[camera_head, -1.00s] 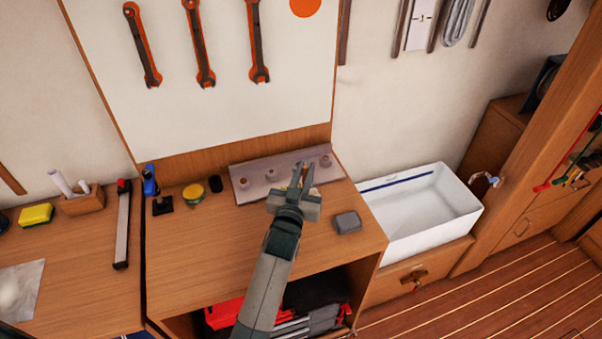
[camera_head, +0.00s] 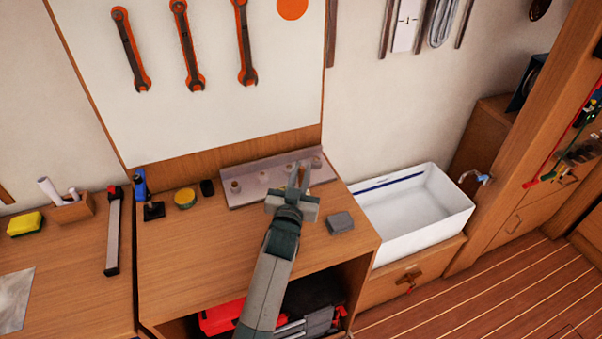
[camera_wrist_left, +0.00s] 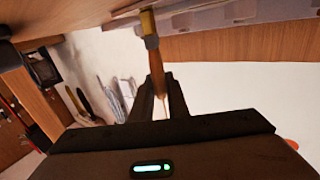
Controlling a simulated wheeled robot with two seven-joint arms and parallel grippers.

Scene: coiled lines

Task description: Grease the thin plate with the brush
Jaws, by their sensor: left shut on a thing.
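My left gripper (camera_head: 297,178) is over the back of the middle bench. It is shut on the brush (camera_wrist_left: 155,62), which shows between the fingers in the left wrist view. The brush has a wooden handle, a grey collar and a yellowish end beside the metal rack. I cannot tell whether it touches the rack. A thin, shiny grey plate (camera_head: 14,292) lies flat on the left bench, partly cut off by the picture's edge. A small round yellow tin (camera_head: 185,198) stands on the middle bench. My right gripper is out of view.
The metal rack (camera_head: 240,197) with several round fittings stands at the bench's back. A grey block (camera_head: 340,222) lies right of my left arm. A blue-handled tool (camera_head: 146,195), a dark bar (camera_head: 113,232) and a yellow sponge (camera_head: 25,223) stand leftward. A white sink (camera_head: 425,222) is right.

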